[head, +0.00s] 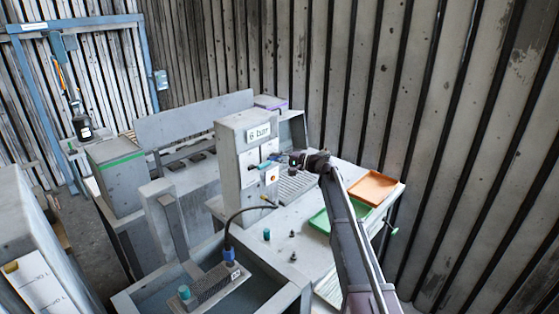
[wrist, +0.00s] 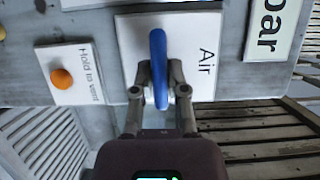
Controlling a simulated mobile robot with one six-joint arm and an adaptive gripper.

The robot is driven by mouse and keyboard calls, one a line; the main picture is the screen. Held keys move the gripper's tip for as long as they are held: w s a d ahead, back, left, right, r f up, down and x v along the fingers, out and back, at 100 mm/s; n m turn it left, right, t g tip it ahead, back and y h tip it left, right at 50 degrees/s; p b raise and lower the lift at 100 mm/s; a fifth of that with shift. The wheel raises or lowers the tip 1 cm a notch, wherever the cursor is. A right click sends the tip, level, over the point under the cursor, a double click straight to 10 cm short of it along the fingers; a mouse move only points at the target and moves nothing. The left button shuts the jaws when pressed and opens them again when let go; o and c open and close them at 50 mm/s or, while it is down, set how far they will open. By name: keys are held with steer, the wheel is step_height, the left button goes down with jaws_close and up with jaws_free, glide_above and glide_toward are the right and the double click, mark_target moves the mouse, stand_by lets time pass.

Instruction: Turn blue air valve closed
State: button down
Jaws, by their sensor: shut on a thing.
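The blue air valve handle (wrist: 158,68) is a long bar on a white plate (wrist: 193,38) labelled "Air" in the wrist view. It runs along the picture's up-down direction. My gripper (wrist: 160,85) has one finger on each side of the handle and is shut on it. In the head view, my gripper (head: 286,157) reaches the front of the grey box (head: 231,137) marked "6 bar" from the right. The handle is small there and partly hidden by the gripper.
An orange button (wrist: 62,79) labelled "Hold to vent" sits beside the valve plate. An orange tray (head: 374,187) and a green tray (head: 338,216) lie on the bench right of the box. A black hose (head: 232,215) curves over the bench in front.

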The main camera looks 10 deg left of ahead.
steer(key=shift+w+a+r, duration=0.1)
steer(key=shift+a, duration=0.05)
steer(key=c, duration=0.7)
jaws_free()
steer(key=shift+a, duration=0.1)
steer(key=shift+o, duration=0.2)
steer(key=shift+d, duration=0.2)
steer(key=v, duration=1.2)
steer(key=shift+a, duration=0.1)
